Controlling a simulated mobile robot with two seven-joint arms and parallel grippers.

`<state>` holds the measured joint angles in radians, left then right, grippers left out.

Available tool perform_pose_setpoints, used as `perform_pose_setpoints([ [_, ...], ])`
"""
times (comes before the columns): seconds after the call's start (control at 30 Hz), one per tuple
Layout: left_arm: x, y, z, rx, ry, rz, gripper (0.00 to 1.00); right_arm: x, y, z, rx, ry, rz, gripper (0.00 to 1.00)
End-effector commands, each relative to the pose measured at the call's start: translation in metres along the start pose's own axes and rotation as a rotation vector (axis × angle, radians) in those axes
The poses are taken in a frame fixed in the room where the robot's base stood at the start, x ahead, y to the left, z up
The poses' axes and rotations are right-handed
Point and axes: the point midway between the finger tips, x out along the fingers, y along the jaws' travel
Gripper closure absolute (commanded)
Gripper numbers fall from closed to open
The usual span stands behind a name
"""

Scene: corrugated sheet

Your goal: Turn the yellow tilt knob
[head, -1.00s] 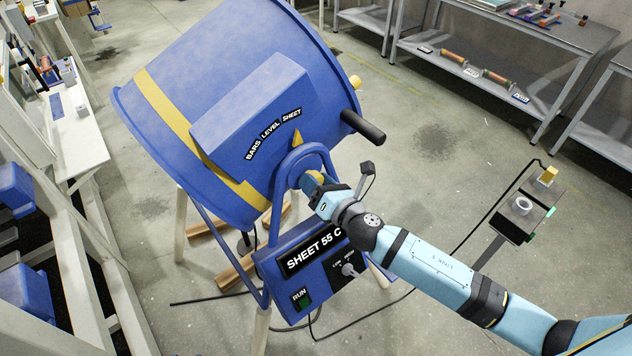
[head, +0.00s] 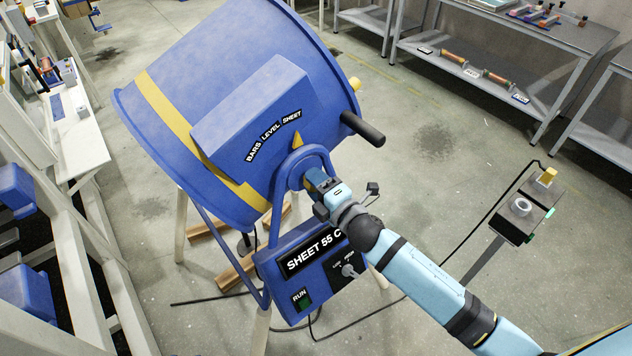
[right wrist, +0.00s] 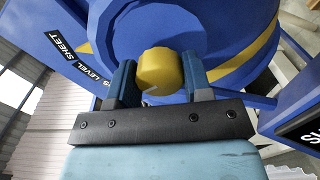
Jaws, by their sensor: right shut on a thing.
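The yellow tilt knob (right wrist: 161,69) sits between the two blue fingers of my right gripper (right wrist: 155,82) in the right wrist view. The gripper is shut on it. In the head view my right gripper (head: 316,182) is at the hub on the side of the blue drum (head: 240,90), and its fingers hide most of the knob. A yellow pointer (head: 297,139) stands above the hub, near the SHEET end of the label strip (head: 272,136) reading BARS, LEVEL, SHEET. My left gripper is not in view.
A control box (head: 312,262) reading SHEET 55 C, with a green RUN button (head: 302,299), is below the hub. A black handle (head: 363,128) sticks out of the drum. A pedestal (head: 522,213) stands right.

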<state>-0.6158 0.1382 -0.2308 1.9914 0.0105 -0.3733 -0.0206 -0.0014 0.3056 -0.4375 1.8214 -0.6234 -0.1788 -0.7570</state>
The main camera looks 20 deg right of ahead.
Motion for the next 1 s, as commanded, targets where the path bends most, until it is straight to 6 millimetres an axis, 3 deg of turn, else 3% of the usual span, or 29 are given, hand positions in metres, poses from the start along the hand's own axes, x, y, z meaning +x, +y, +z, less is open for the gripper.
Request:
perform_pose_setpoints([
  [0.5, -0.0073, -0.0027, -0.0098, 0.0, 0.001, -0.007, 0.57, 0.0, 0.0008, 0.0002, 0.413, -0.001, -0.001, 0.78],
  [1.0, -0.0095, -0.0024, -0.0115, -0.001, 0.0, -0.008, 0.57, 0.0, 0.0003, -0.0001, 0.544, 0.0, 0.0, 0.78],
])
